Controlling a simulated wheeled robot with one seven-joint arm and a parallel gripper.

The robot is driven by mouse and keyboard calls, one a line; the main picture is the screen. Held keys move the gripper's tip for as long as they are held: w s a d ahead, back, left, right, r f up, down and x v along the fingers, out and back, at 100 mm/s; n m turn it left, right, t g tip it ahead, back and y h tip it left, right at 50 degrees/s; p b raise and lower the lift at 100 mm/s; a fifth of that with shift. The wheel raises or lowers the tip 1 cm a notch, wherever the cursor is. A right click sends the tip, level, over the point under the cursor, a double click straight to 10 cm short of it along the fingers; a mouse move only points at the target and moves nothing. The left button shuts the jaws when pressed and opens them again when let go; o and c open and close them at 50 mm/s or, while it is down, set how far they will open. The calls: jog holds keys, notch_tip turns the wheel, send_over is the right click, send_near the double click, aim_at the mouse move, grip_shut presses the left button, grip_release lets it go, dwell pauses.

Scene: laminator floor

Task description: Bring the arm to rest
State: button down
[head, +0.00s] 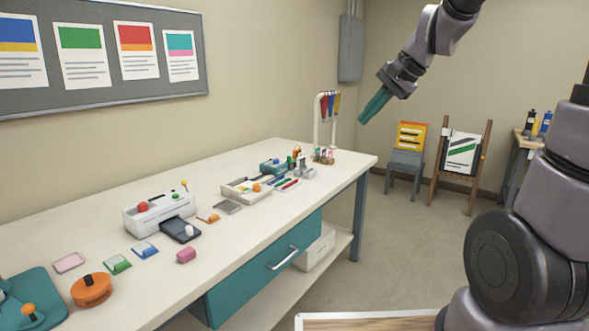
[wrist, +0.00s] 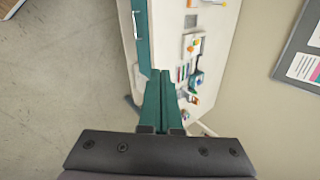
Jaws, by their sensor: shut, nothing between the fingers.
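My gripper (head: 366,117) hangs in the air above and beyond the far right end of the workbench (head: 225,254) in the head view. Its teal fingers are together with nothing between them. In the wrist view the shut fingers of my gripper (wrist: 168,74) point along the bench, which lies well below them. My arm is raised and bent, coming in from the right side of the head view.
On the bench stand a white laminator (head: 142,219), a tray (head: 236,192) and an orange round tool (head: 91,290). A rack (head: 333,120) with hanging tools is near my gripper. A chair (head: 404,165) and an easel (head: 463,155) stand behind. Open floor lies right of the bench.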

jog(key=s+d+r+n+t+h, duration=0.1)
jog(key=s+d+n+h, duration=0.1)
jog(key=s, duration=0.6)
jog(key=s+d+r+n+t+h, duration=0.1)
jog(key=s+d+r+n, duration=0.1)
jog(key=s+d, duration=0.3)
jog(key=s, duration=0.3)
jog(key=shift+s+r+h, duration=0.25)
jog(key=shift+r+h, duration=0.05)
jog(key=shift+h, duration=0.1)
jog(key=shift+n, duration=0.3)
